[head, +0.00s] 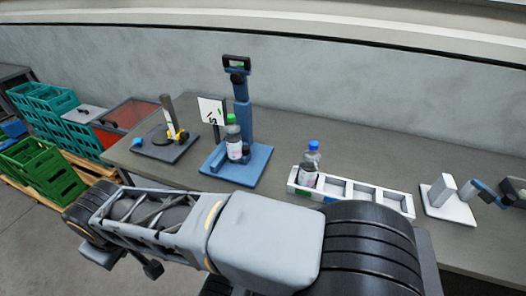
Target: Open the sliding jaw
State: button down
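A white base plate (447,210) lies on the bench at the right. An upright white block (442,191) stands on it. Right of the block, a blue and dark grey part (484,189) reaches to the picture's right edge, where it is cut off. These look like parts of a clamp, but I cannot tell for sure which part is the sliding jaw. The gap between block and blue part is visible, with no object seen in it. My gripper cannot be made out in the head view; large parts of my own body fill the front.
A white compartment tray (383,201) holds a blue-capped bottle (311,165) at its left end. A blue stand (243,120) holds a green-capped bottle (233,142). A dark plate with a post (169,118) is farther left. Crates (43,168) stand beside the grey bench (382,146).

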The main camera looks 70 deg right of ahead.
aim_at(245, 152)
jog(key=z, duration=0.7)
jog(key=k, duration=0.2)
jog(key=z, duration=1.4)
jog(key=k, duration=0.6)
jog(key=u, duration=0.55)
jog(key=i, duration=1.15)
jog(key=z, duration=0.55)
